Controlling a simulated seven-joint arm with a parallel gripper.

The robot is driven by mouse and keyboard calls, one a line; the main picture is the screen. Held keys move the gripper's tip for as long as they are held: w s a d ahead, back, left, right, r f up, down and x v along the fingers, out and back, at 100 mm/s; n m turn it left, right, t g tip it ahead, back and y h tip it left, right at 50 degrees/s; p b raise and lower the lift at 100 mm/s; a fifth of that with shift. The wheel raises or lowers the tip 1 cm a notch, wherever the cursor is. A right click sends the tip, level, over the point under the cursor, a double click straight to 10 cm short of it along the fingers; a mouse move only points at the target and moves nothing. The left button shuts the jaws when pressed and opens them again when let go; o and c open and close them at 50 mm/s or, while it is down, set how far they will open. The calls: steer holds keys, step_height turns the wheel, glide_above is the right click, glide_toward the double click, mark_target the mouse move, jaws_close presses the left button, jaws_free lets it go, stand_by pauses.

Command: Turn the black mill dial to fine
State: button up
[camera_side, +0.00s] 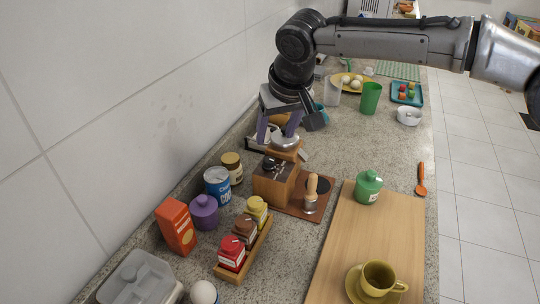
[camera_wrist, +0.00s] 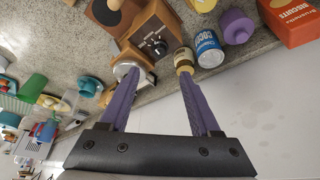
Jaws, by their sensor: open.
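The wooden mill (camera_side: 273,186) stands on the counter near the wall, below and in front of my gripper in the side view. Its black dial (camera_side: 270,164) is on the dark top; the dial also shows in the wrist view (camera_wrist: 155,46), beyond the fingertips and roughly between them. I cannot read its setting or any fine mark. My gripper (camera_side: 277,139) has two purple fingers, spread apart and empty, which also show in the wrist view (camera_wrist: 158,73). One finger overlaps a silver dome (camera_side: 285,142) in view; I cannot tell if they touch.
A brown board with a wooden-handled tamper (camera_side: 311,194) lies right of the mill. A blue tin (camera_side: 217,187), a brown-lidded jar (camera_side: 232,167) and a purple pot (camera_side: 204,213) stand close on the left. A spice rack (camera_side: 243,250) sits in front. A cutting board (camera_side: 345,245) is at right.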

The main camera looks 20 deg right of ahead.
mark_target(269, 159)
steer(key=x, duration=1)
steer(key=shift+f, duration=0.1)
jaws_close()
